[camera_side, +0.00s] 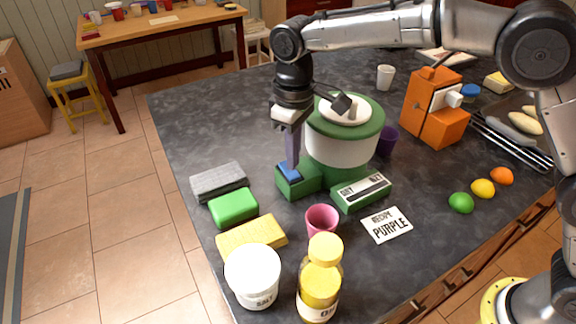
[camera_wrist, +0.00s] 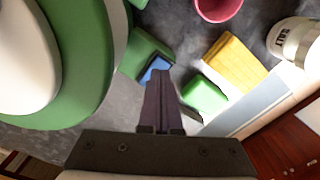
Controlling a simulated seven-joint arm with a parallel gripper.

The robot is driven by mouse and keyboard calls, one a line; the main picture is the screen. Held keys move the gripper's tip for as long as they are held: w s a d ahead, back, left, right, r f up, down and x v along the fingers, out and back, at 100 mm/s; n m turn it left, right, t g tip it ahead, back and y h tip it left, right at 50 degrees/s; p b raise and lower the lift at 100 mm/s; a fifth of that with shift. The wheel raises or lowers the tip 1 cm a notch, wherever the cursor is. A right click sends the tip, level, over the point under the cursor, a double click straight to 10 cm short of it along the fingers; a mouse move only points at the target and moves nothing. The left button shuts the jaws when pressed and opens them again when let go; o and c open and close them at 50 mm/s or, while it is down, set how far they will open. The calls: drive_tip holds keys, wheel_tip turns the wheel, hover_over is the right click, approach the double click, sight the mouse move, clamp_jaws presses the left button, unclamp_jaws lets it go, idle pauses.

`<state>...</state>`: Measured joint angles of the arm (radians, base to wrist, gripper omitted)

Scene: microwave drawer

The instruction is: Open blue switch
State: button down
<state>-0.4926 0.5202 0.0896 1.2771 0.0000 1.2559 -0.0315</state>
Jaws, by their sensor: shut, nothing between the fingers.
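The blue switch (camera_side: 288,172) sits on top of a green block (camera_side: 299,184) at the base of a green and white round machine (camera_side: 340,140). In the wrist view, part of the blue switch (camera_wrist: 154,68) shows just beyond the fingertips. My gripper (camera_side: 290,163) is shut and empty, pointing down with its fingertips at the switch. It looks to be touching or just above the switch; I cannot tell which. The fingers hide part of the switch in both views.
A grey block (camera_side: 218,181), a green sponge (camera_side: 233,206) and a yellow sponge (camera_side: 251,236) lie left of the machine. A pink cup (camera_side: 321,220), salt tub (camera_side: 253,275) and yellow bottle (camera_side: 320,280) stand in front. A purple cup (camera_side: 387,140) is behind.

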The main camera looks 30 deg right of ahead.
sight(293, 174)
drive_tip(key=shift+r, duration=2.45)
